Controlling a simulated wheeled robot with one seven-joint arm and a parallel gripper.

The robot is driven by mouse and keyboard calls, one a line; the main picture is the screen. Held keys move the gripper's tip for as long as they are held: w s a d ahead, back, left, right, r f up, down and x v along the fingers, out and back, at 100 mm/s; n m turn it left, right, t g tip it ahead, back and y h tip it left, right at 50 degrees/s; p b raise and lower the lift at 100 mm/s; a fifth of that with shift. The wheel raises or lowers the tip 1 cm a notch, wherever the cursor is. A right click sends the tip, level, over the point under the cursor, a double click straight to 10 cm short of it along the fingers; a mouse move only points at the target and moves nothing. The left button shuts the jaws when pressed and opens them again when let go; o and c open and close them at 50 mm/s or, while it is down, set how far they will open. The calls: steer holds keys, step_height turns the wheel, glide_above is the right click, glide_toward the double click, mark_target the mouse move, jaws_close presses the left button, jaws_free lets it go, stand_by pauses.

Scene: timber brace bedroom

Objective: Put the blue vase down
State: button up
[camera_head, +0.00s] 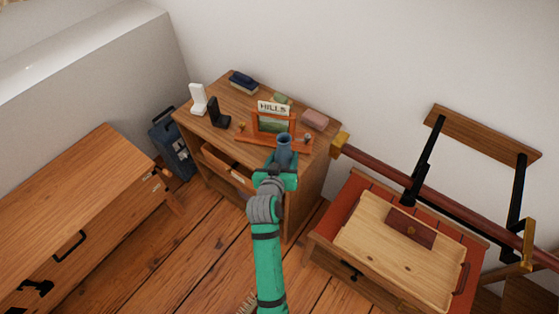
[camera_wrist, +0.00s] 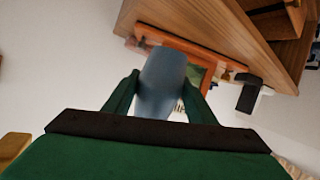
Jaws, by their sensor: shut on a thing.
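The blue vase (camera_head: 284,148) is upright in my gripper (camera_head: 276,174) in the head view, in front of the wooden cabinet top (camera_head: 238,107). In the wrist view the vase (camera_wrist: 162,84) sits between the two green fingers of my gripper (camera_wrist: 160,97), which is shut on it. The vase overlaps the orange-framed HILLS picture stand (camera_head: 272,122) in the head view. I cannot tell whether the vase touches the cabinet; its base is hidden by my gripper.
White and black bookends (camera_head: 198,99), dark books (camera_head: 243,82) and a pink box (camera_head: 315,118) stand on the cabinet. A drawer (camera_head: 228,168) is open below. A desk with a tray (camera_head: 375,233) is at right, and a wooden dresser (camera_head: 75,200) at left.

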steer(key=w+f, duration=0.1)
steer(key=f, duration=0.1)
steer(key=w+a+f, duration=0.1)
steer(key=w+f, duration=0.1)
steer(key=shift+w, duration=0.1)
steer(key=shift+w+a+f, duration=0.1)
steer(key=shift+w+f, duration=0.05)
steer(key=shift+f, duration=1.5)
steer(key=shift+f, duration=0.15)
steer(key=o, duration=1.3)
